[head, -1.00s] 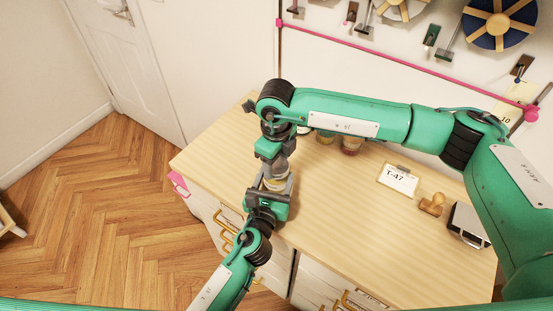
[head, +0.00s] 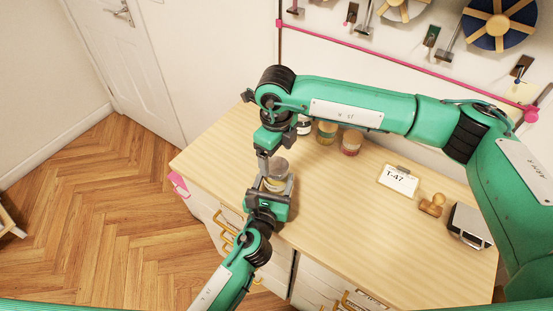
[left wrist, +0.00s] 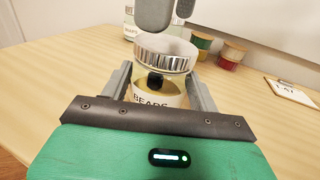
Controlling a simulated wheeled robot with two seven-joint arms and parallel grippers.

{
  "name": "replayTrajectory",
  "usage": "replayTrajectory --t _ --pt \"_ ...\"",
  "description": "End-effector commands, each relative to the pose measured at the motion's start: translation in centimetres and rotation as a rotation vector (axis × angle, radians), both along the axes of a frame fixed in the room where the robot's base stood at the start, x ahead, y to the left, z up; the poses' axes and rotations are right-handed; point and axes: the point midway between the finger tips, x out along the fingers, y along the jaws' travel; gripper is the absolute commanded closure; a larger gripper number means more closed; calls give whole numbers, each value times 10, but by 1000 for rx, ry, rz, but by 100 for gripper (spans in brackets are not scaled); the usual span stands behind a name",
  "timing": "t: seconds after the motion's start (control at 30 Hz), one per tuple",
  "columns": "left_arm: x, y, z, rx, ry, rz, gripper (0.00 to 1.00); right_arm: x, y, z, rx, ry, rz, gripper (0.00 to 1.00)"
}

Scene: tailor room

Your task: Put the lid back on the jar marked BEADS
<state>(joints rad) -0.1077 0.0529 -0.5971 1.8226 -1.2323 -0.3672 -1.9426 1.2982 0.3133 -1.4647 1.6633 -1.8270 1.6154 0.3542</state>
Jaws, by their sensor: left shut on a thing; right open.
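The jar marked BEADS (left wrist: 158,92) stands upright on the wooden counter, with its label partly hidden by my left gripper; in the head view only a little of it shows. My left gripper (head: 272,188) is shut around the jar body. The silver lid (left wrist: 163,52) is on top of the jar mouth; it also shows in the head view (head: 279,167). It looks slightly tilted in the left wrist view, and I cannot tell if it sits flush. My right gripper (head: 270,155) is open just above the lid, apart from it, its grey fingertips showing in the left wrist view (left wrist: 168,12).
A T-47 card (head: 398,180), a wooden stamp (head: 432,204) and a dark box (head: 468,225) lie to the right. The counter's middle is clear. My right arm spans above.

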Motion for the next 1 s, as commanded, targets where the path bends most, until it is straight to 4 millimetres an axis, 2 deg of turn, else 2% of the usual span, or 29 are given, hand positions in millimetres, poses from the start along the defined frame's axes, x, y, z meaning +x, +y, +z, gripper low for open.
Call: replayTrajectory --t 0.03,0.2,0.4,0.57,0.8,0.83,0.93,1.0 --pt "0 0 0 0 0 0 100 1 0 13 2 -4 0 17" --pt "0 0 0 0 0 0 100 1 0 50 1 -3 1 17" --pt "0 0 0 0 0 0 100 1 0 78 0 -1 0 17" --pt "0 0 0 0 0 0 100 0 0 87 1 -1 0 17" --pt "0 0 0 0 0 0 100 0 0 88 1 -1 0 17" --pt "0 0 0 0 0 0 37 0 0 88 1 -1 0 17" --pt "0 0 0 0 0 0 17 0 0 88 1 -1 0 17" --pt "0 0 0 0 0 0 14 0 0 88 1 -1 0 17"
